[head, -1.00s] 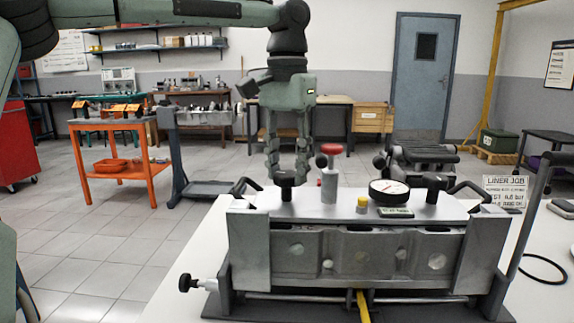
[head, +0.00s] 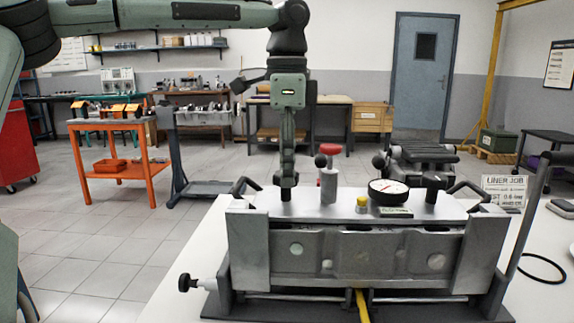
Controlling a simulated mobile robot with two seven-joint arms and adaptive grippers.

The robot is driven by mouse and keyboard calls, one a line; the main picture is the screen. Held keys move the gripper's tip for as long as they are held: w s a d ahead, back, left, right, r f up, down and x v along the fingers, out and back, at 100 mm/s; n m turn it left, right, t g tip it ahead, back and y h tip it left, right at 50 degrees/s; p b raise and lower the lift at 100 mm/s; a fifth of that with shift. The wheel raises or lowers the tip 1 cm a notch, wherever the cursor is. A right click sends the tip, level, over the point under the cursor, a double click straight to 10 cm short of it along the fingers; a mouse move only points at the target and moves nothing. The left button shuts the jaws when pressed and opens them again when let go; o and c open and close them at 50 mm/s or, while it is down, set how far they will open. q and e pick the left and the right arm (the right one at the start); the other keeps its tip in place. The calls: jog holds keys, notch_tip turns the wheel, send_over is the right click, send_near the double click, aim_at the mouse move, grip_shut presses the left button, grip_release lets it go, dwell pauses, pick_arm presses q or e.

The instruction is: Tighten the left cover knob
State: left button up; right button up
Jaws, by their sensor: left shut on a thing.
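The left cover knob (head: 288,193) is a black knob on a post at the left of the metal cover plate (head: 340,208). My left gripper (head: 288,180) points straight down over it and is shut on it, seen edge-on, so the fingers line up one behind the other and partly hide the knob. A second black knob (head: 432,190) stands on the right of the plate. The plate lies on the grey engine block (head: 345,255). My right gripper is not in view.
Black handles rise at both plate ends. A black-knobbed rod (head: 190,283) sticks out at the block's left. An orange cart (head: 120,165) stands behind.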

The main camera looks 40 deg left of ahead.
pick_arm(q)
jog(key=m, duration=0.3)
jog(key=shift+m, duration=0.5)
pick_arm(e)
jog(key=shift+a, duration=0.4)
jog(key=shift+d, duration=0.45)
pick_arm(q)
jog(key=o, duration=1.1)
jog(key=shift+o, duration=0.3)
notch_tip(320, 180, up, 12)
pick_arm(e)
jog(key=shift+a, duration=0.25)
pick_arm(q)
jog(key=shift+f, duration=0.1)
